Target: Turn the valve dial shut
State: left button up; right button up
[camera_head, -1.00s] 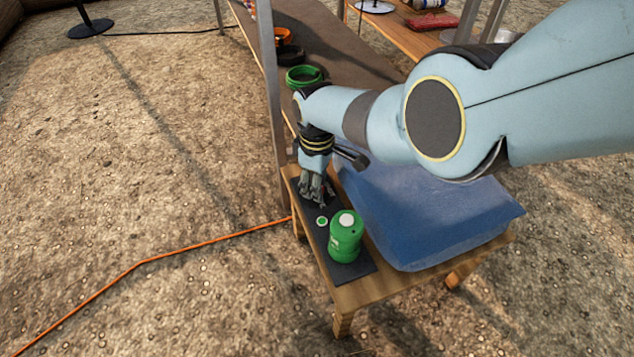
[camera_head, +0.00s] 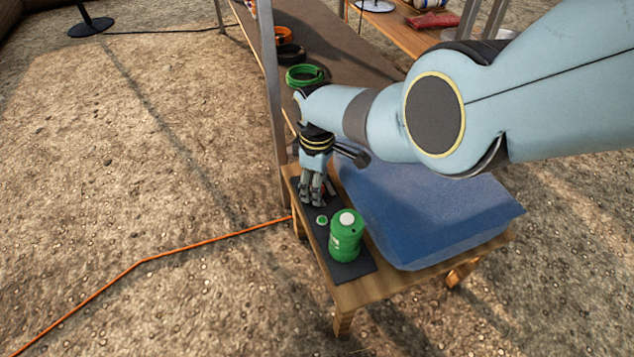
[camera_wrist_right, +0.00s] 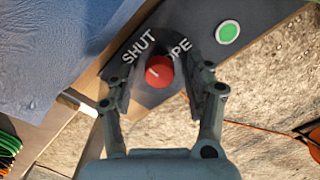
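The valve dial (camera_wrist_right: 159,71) is a small round red knob with a short white mark, on a dark panel. White "SHUT" lettering (camera_wrist_right: 138,47) is to its upper left and partly covered "OPEN" lettering (camera_wrist_right: 180,47) to its upper right. In the right wrist view, my right gripper (camera_wrist_right: 160,80) has its fingers apart on either side of the dial, with gaps between them and it. In the head view, the right gripper (camera_head: 313,203) points down over the dark panel (camera_head: 350,272), mostly hiding the dial. My left gripper is not in view.
A green canister (camera_head: 346,238) and a green button (camera_head: 322,220) are close to my right gripper on the panel. A large blue block (camera_head: 430,215) lies beside it on the wooden stand (camera_head: 375,290). An orange cable (camera_head: 190,250) crosses the ground.

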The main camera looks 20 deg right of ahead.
jog(key=shift+w+r, duration=0.1)
jog(key=shift+r, duration=0.35)
notch_tip(320, 180, up, 11)
dwell(0.3)
jog(key=shift+s, duration=0.2)
